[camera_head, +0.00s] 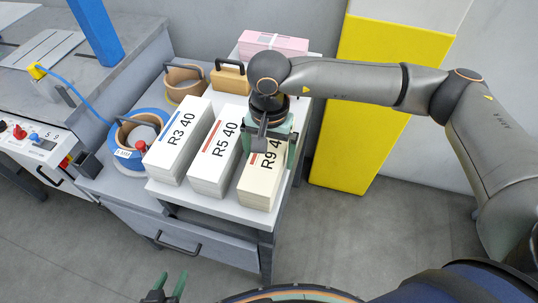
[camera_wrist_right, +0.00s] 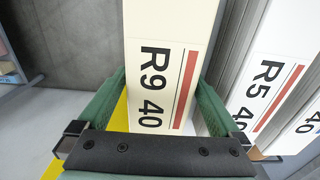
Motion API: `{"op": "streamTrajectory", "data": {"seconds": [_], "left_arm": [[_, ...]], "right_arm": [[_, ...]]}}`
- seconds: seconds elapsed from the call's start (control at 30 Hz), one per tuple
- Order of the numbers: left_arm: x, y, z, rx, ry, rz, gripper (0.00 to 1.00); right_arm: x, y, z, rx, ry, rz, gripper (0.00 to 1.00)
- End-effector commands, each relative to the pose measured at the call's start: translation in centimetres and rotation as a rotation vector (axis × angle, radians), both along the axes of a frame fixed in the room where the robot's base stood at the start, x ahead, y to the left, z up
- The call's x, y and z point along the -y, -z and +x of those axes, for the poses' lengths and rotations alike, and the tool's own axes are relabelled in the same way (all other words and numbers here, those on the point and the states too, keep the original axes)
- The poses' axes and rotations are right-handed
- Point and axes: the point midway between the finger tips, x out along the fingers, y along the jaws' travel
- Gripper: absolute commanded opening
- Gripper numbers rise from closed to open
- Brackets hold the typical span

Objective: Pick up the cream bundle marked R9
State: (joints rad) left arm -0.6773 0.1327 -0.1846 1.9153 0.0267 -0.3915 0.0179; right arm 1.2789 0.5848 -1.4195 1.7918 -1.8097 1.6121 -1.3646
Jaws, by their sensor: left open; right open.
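The cream bundle marked R9 40 (camera_head: 258,191) lies at the right front of the white-topped stand, with a red stripe beside its print. It also fills the middle of the right wrist view (camera_wrist_right: 168,25). My right gripper (camera_head: 268,152) is over the bundle's far part, open, with one green finger on each side of it. In the right wrist view my right gripper's fingers (camera_wrist_right: 163,82) flank the bundle; I cannot tell whether they touch it. The gripper hides part of the bundle in the head view. My left gripper (camera_head: 170,287) is open and empty at the bottom edge, well away from the stand.
The white bundle R5 40 (camera_head: 212,170) lies close left of R9, and bundle R3 40 (camera_head: 176,148) lies left of that. Strap rolls (camera_head: 140,135), a tan block with a handle (camera_head: 230,79) and a pink stack (camera_head: 272,43) surround them. A yellow panel (camera_head: 365,130) stands right.

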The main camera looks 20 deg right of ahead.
Motion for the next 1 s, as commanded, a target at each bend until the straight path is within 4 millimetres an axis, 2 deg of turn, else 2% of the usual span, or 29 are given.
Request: {"op": "streamTrajectory", "data": {"seconds": [0.17, 0.4, 1.0], "left_arm": [[-0.1, -0.2, -0.1, -0.002, -0.001, 0.001, 0.5], [-0.1, -0.1, -0.1, -0.004, -0.001, 0.001, 0.5], [0.0, 0.0, -0.2, -0.007, -0.001, 0.001, 0.5]], "right_arm": [[0.0, 1.9, 0.0, -0.001, 0.001, 0.001, 1.0], [0.0, 2.0, 0.1, 0.001, 0.001, 0.0, 1.0], [0.0, 2.0, 0.1, 0.001, 0.001, 0.001, 0.34]]}}
